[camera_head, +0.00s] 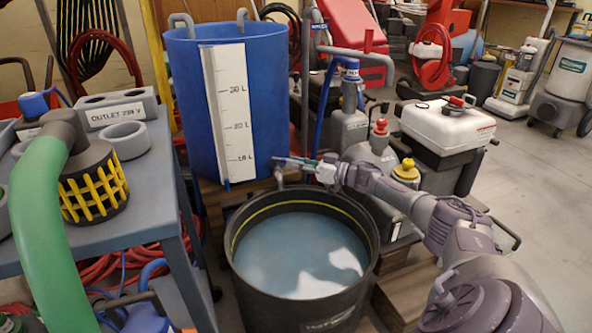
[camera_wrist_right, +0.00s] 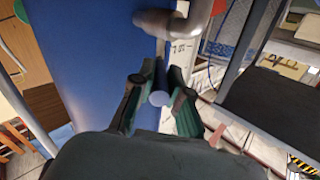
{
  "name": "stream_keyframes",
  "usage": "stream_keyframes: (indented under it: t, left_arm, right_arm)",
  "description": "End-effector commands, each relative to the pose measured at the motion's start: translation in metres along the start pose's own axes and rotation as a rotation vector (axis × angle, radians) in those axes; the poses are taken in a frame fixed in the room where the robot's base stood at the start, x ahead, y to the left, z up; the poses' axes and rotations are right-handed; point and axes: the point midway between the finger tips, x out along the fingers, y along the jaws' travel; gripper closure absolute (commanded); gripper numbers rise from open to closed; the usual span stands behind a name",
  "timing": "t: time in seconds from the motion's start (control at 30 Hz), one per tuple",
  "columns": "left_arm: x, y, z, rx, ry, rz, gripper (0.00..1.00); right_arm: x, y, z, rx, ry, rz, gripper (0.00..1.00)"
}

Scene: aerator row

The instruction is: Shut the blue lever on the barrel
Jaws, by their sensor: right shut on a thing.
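The blue barrel (camera_head: 182,110) stands upright with a white litre scale on its side; its wall also fills much of the right wrist view (camera_wrist_right: 85,50). A grey metal outlet pipe (camera_head: 280,177) sticks out low on its right side, and its bend shows in the wrist view (camera_wrist_right: 160,22). My right gripper (camera_head: 290,161) is at this outlet. In the wrist view its dark green fingers (camera_wrist_right: 157,90) are closed around the blue lever (camera_wrist_right: 159,98), whose rounded end shows between them. The rest of the lever is mostly hidden. My left gripper is not in view.
A black tub (camera_head: 240,285) holding water stands below the outlet. A grey table (camera_head: 150,150) with a green hose (camera_head: 45,210) and a yellow strainer is at left. Metal cans and a white tank (camera_head: 445,125) stand at right. Open floor lies at far right.

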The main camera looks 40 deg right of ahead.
Motion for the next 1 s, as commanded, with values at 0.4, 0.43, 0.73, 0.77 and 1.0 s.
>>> stream_keyframes:
  t: [0.4, 0.43, 0.73, 0.77, 1.0]
  left_arm:
    - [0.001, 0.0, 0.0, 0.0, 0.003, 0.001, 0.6]
    - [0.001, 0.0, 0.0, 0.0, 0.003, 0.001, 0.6]
    - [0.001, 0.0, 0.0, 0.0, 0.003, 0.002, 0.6]
    - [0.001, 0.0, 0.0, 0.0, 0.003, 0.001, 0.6]
    - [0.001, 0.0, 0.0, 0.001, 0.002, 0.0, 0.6]
  right_arm:
    - [0.0, 0.001, 0.0, 0.0, -0.001, -0.001, 0.79]
    - [0.0, 0.001, 0.0, 0.0, -0.001, -0.001, 0.74]
    - [0.0, 0.0, 0.0, 0.0, -0.001, -0.002, 0.59]
    - [0.0, 0.0, 0.0, 0.0, -0.001, -0.002, 0.59]
    - [-0.016, 0.001, 0.002, 0.001, -0.004, -0.001, 0.59]
